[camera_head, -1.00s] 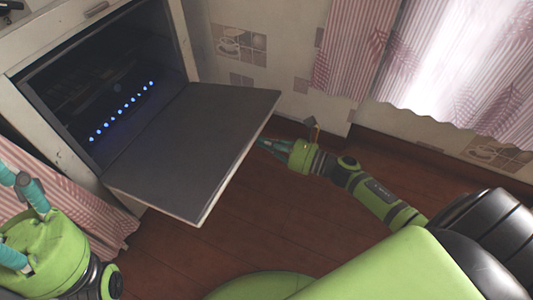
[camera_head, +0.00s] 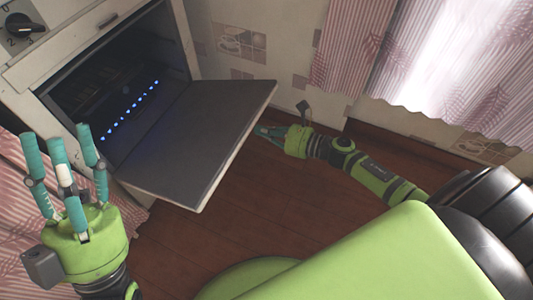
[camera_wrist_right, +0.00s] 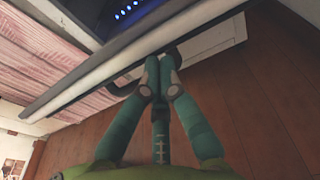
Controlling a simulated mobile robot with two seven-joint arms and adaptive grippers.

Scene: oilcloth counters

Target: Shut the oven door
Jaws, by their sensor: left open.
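The oven door (camera_head: 205,135) is a dark panel with a pale edge, hinged down and open in front of the oven (camera_head: 100,70). Its edge also shows in the right wrist view (camera_wrist_right: 110,62). My left gripper (camera_head: 57,135) is open and empty, with teal fingers pointing up, left of the door and in front of the oven's left side. My right gripper (camera_head: 264,131) is low by the door's right edge. Its fingers converge near the door edge in the wrist view; I cannot tell whether they touch it or are shut.
A row of blue lights (camera_head: 130,112) glows inside the oven. A control knob (camera_head: 22,27) is at the top left. Pink striped curtains hang at the left (camera_head: 30,215) and at the window (camera_head: 355,45). Brown wooden floor (camera_head: 225,220) is clear below the door.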

